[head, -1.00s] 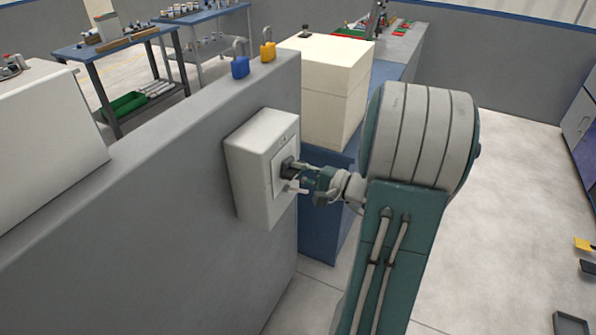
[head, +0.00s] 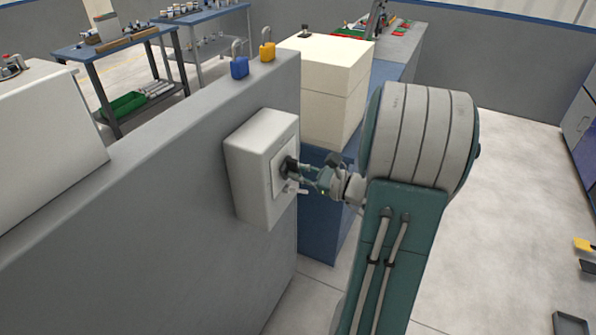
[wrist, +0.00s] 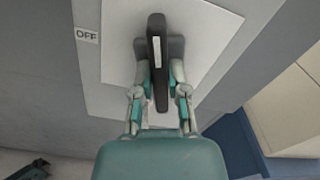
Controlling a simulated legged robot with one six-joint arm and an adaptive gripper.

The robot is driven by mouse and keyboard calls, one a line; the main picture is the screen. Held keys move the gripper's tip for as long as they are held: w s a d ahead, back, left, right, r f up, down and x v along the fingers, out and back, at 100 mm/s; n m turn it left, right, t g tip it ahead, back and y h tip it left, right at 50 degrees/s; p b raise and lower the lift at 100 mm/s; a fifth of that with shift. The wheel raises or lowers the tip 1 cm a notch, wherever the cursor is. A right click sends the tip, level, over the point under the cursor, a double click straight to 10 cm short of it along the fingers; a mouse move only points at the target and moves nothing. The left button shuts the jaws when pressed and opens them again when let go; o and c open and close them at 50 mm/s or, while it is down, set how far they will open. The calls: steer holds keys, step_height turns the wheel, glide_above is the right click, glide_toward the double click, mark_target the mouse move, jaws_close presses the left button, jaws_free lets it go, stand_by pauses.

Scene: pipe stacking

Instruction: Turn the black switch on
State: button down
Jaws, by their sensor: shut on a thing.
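The black switch (head: 288,167) is on the front of a white box (head: 256,170) fixed to the grey wall. My gripper (head: 300,176) is at the switch, and the arm reaches in from the right. In the wrist view, the switch handle (wrist: 156,50) is a long black bar with a pale strip on it, lying between the two fingers of my gripper (wrist: 159,78). The fingers are shut on the handle from both sides. A label reading OFF (wrist: 87,35) is on the box to the upper left. The fingers cover part of the handle's base.
A blue padlock (head: 239,67) and a yellow padlock (head: 268,52) sit on the wall top (head: 205,98). A cream block (head: 325,90) on a blue cabinet (head: 322,225) stands behind the box. Floor on the right is mostly clear.

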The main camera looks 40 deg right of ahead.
steer(key=shift+f+m, duration=0.2)
steer(key=shift+m, duration=1.8)
steer(key=c, duration=0.6)
jaws_free()
steer(key=shift+c, duration=0.2)
steer(key=shift+r, duration=0.1)
steer(key=shift+s+d, duration=0.1)
steer(key=v, duration=1.1)
steer(key=shift+s, duration=0.4)
